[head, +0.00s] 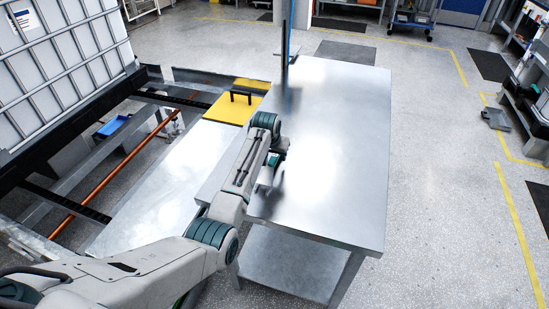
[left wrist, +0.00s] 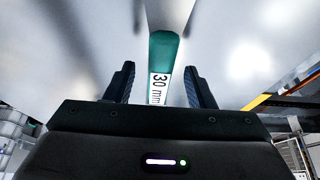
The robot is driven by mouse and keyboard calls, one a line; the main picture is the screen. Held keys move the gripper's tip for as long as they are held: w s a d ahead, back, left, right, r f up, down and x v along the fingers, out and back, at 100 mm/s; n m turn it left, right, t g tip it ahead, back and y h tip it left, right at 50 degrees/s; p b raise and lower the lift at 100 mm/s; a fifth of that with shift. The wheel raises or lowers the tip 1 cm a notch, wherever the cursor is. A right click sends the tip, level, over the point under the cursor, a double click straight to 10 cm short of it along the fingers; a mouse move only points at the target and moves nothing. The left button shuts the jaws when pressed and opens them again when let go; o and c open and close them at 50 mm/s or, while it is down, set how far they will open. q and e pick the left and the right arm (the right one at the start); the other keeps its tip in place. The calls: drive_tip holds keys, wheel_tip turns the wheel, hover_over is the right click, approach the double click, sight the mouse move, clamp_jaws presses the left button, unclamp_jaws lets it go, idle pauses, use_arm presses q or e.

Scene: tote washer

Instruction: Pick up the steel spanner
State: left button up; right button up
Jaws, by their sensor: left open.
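In the left wrist view, a tool with a teal grip (left wrist: 164,50) and a white "30 mm" label lies between the fingers of my left gripper (left wrist: 160,85); it appears to be the steel spanner. A grey shank runs on from the grip to the top edge of the view, and its end is out of sight. The fingers stand open, one on each side of the handle, with gaps visible. In the head view my left gripper (head: 270,178) is over the left part of the steel table (head: 340,150), and my arm hides the spanner. My right gripper is not in view.
A yellow plate (head: 232,108) with a black handle lies left of the table. A blue upright post (head: 287,42) stands at the table's far edge. A caged white tank (head: 60,55) is at the left.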

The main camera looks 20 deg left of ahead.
use_arm(q)
drive_tip(key=shift+x, duration=1.05)
clamp_jaws()
drive_tip(key=shift+r, duration=0.15)
